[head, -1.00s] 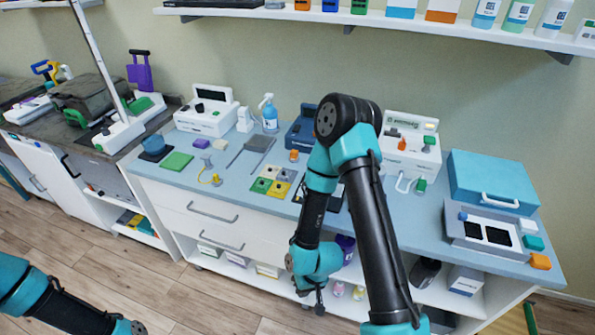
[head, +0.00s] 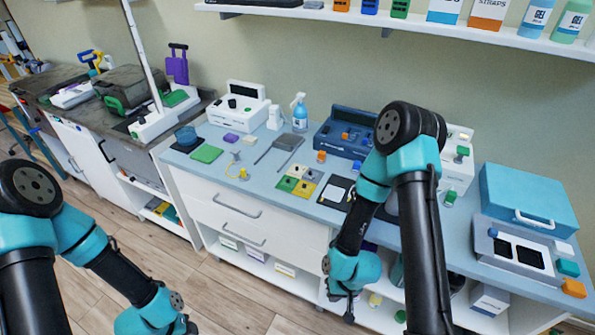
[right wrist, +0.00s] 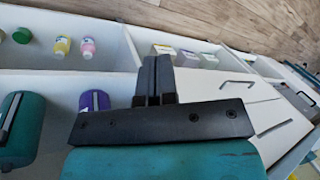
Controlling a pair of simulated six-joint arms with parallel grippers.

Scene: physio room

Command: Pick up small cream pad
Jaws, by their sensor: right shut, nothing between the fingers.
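A small cream pad (head: 249,140) appears to lie on the blue-grey counter, just right of a purple pad (head: 231,138). It is small in the head view and not visible in the right wrist view. My right gripper (head: 348,308) hangs low in front of the counter, well away from the pad. Its fingers (right wrist: 154,80) are together and empty in the right wrist view. My left gripper (head: 188,326) is at the bottom edge of the head view, partly cut off, far below the pad. Its jaw state is unclear.
A green pad (head: 207,154), a spray bottle (head: 300,113) and a white device (head: 239,109) stand around the pad. Several colored cards (head: 297,182) lie to its right. Open shelves (right wrist: 100,80) with bottles are below the counter, close to my right gripper.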

